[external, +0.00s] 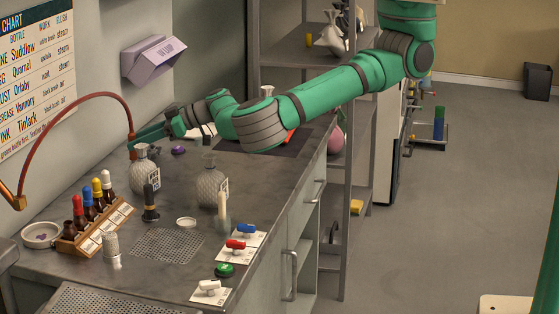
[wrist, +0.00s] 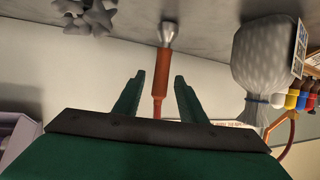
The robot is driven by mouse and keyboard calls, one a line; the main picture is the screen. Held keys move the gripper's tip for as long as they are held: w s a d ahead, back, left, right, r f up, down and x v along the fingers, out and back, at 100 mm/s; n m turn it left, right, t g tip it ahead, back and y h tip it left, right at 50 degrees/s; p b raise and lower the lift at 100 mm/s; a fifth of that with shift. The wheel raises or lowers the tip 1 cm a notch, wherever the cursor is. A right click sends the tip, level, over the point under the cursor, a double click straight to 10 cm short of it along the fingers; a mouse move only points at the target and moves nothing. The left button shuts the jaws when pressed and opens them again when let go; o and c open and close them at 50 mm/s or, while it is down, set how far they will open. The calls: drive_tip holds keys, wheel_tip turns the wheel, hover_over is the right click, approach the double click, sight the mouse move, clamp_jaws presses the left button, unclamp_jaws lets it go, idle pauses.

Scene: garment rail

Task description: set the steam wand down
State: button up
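The steam wand, with an orange-brown handle (wrist: 160,80) and a flared silver nozzle (wrist: 168,32), shows in the middle of the wrist view. Its nozzle end lies at or near the grey bench top; I cannot tell if they touch. In the external view the wand's handle (external: 131,147) is at the end of a curved red hose, near the wall. My gripper (external: 148,136) reaches left over the bench to it. In the wrist view the fingers of my gripper (wrist: 158,82) are apart, with the handle between them and a gap visible on each side.
A rack of colour-capped bottles (external: 100,225) is at the left. A purple wall box (external: 153,58) hangs above. A dark mat (external: 255,145) lies under my arm.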

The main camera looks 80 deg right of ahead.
drive_tip(key=v, duration=0.6)
idle(0.3)
